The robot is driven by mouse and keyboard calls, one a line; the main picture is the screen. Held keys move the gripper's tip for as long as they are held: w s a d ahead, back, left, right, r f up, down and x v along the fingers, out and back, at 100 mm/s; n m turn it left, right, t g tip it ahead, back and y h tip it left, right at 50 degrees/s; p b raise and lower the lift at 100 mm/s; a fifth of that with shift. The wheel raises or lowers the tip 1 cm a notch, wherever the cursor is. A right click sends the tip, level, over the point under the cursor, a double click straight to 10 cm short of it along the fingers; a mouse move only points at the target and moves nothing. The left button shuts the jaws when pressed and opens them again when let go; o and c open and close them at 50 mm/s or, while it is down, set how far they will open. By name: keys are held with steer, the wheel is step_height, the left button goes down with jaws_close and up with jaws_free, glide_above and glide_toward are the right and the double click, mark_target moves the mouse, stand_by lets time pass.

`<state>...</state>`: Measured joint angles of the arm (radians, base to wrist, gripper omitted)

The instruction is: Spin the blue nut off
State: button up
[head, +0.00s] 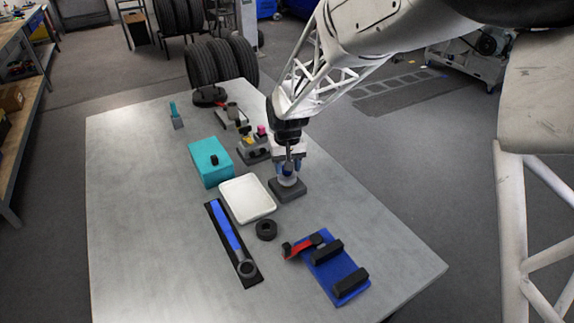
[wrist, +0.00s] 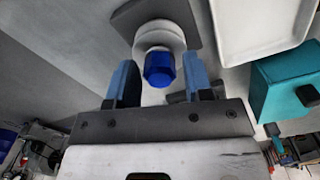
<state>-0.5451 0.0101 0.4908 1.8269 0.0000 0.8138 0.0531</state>
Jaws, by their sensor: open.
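The blue nut (wrist: 159,70) sits on a round white hub (wrist: 158,36) on a dark grey base (head: 288,190). In the wrist view it lies between the two blue fingers of my gripper (wrist: 160,84), with a gap showing on each side. My gripper (head: 288,168) is open and directly over the hub in the head view, pointing down. The gripper largely hides the nut in the head view. I cannot tell how far down the fingers reach beside the nut.
A white tray (head: 231,208) and a teal box (head: 202,176) stand left of the hub. A blue-handled wrench (head: 228,234) lies on a black mat. A black ring (head: 266,230) and a blue board (head: 325,256) are nearer the front. The table's right side is clear.

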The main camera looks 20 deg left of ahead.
steer(key=m, duration=1.5)
steer(key=shift+m, duration=2.8)
